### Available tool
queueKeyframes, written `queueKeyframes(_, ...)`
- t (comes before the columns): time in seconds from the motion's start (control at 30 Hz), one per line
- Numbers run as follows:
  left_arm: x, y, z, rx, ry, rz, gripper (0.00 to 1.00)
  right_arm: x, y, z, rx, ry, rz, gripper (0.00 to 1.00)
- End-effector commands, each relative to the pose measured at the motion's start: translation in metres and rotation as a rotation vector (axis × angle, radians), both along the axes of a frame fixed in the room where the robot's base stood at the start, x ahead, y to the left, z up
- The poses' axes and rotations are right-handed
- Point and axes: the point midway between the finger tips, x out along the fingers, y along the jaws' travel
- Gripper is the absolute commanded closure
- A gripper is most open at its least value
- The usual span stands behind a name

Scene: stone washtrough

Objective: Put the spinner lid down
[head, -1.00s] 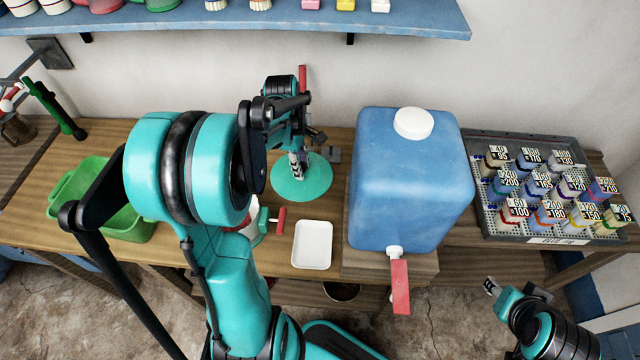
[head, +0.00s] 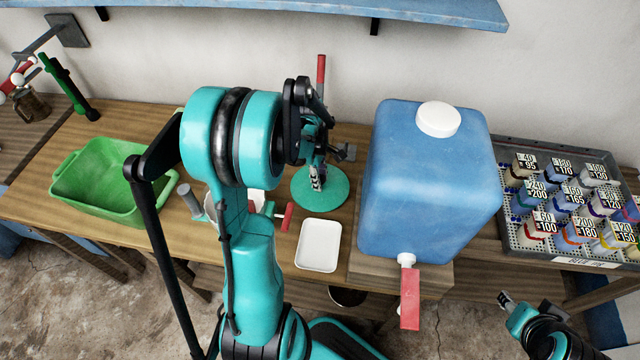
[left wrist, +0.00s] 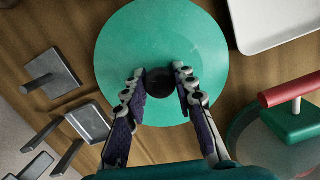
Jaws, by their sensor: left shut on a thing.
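The spinner lid (head: 334,195) is a flat teal disc at the middle of the wooden counter, behind the white tray. In the left wrist view the lid (left wrist: 125,45) fills the top centre, with a dark round knob (left wrist: 160,82) at its middle. My left gripper (left wrist: 160,72) is over the lid, its two fingers shut on the knob from either side. In the head view my left gripper (head: 317,180) partly hides the lid. Whether the lid's underside touches the counter cannot be told. My right gripper (head: 505,298) is at the lower right, away from the lid; its jaws are too small to read.
A white tray (head: 319,258) lies in front of the lid. A device with a red handle (head: 287,217) stands left of it, partly behind my arm. A blue tank (head: 425,190) stands right. A green tub (head: 85,190) is far left. Grey metal pieces (left wrist: 88,122) lie close beside the lid.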

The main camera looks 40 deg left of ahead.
Motion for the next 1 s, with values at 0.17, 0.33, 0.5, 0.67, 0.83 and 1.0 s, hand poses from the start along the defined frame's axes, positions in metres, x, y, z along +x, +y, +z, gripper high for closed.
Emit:
queueKeyframes(0.17,0.000,0.000,-0.018,0.000,0.000,0.000,1.00,0.000,0.000,-0.008,0.000,0.000,0.000,0.60)
queueKeyframes(0.33,0.000,0.000,-0.016,0.000,0.000,0.000,1.00,0.000,0.000,-0.007,0.000,0.000,0.000,0.60)
queueKeyframes(0.5,0.000,0.000,-0.020,0.000,0.000,0.000,0.68,0.000,0.000,-0.011,0.000,0.000,0.000,0.60)
queueKeyframes(0.67,0.000,0.000,-0.020,0.000,0.000,0.000,0.52,0.000,0.000,-0.010,0.000,0.000,0.000,0.60)
queueKeyframes(0.83,0.000,0.000,-0.019,0.000,0.000,0.000,0.52,0.000,0.000,-0.010,0.000,0.000,0.000,0.60)
queueKeyframes(1.0,0.000,0.001,-0.008,0.000,0.000,0.000,0.52,0.000,0.000,-0.003,0.000,0.000,0.000,0.60)
